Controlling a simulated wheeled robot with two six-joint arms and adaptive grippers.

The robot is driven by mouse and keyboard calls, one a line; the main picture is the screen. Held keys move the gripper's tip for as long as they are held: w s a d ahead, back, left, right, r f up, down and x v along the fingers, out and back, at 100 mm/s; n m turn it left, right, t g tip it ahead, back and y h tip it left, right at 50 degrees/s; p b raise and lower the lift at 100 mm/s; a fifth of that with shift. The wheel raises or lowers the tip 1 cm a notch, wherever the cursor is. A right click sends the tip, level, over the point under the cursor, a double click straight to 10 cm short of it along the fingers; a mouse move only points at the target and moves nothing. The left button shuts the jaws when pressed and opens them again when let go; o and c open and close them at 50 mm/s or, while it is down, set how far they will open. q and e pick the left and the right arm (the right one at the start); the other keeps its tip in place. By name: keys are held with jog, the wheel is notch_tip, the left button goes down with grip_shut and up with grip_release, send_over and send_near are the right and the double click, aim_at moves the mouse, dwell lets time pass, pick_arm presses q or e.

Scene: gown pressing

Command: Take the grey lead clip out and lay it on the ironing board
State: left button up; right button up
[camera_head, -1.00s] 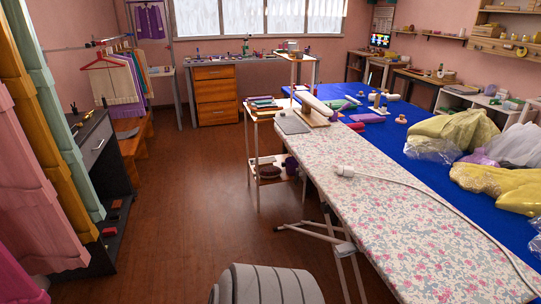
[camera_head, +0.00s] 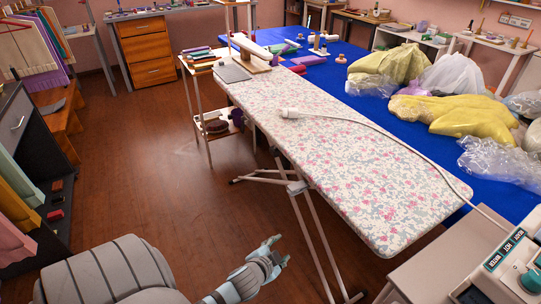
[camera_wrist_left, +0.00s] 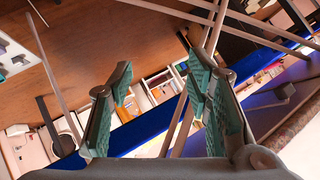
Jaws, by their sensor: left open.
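The ironing board (camera_head: 350,165) with a floral cover runs from the middle to the right in the head view. A white lead (camera_head: 385,132) lies along it, with a thick white end (camera_head: 290,113) near the far part. I cannot make out a grey lead clip in either view. My left gripper (camera_head: 279,251) is open and empty, over the floor to the left of the board and apart from it. Its two green-padded fingers (camera_wrist_left: 160,82) stand apart in the left wrist view. My right gripper is not in view.
A blue table (camera_head: 335,88) with bagged garments (camera_head: 465,117) stands behind the board. A small shelf trolley (camera_head: 203,118) is at its far left. A control box (camera_head: 505,275) is at the lower right. Floor (camera_head: 150,170) left of the board is clear.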

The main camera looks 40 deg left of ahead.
pick_arm(q)
jog(key=w+d+r+m+t+h, duration=0.1)
jog(key=w+r+m+t, duration=0.15)
jog(key=r, duration=0.75)
jog(key=w+d+r+m+t, duration=0.15)
jog(key=w+r+t, duration=0.25)
jog(key=r, duration=0.6)
jog(key=w+d+r+m+t+h, duration=0.1)
jog(key=w+r+m+t, duration=0.2)
jog(key=r, duration=0.7)
jog(key=s+d+r+m+g+h, duration=0.1)
jog(key=d+r+m+g+h, duration=0.2)
jog(key=d+r+m+h, duration=0.45)
jog(key=d+r+m+g+h, duration=0.2)
jog(key=d+r+m+h, duration=0.15)
jog(key=m+h, duration=0.8)
jog(key=m+g+y+b, duration=0.1)
jog(key=m+g+y, duration=0.9)
jog(key=y, duration=0.7)
send_near(291, 188)
jog(key=shift+n+g, duration=0.35)
jog(key=shift+n, duration=0.05)
jog(key=b+x, duration=0.1)
jog(key=x, duration=0.2)
jog(key=b+x, duration=0.1)
jog(key=x, duration=0.5)
jog(key=shift+w+b, duration=0.35)
jog(key=shift+b, duration=0.05)
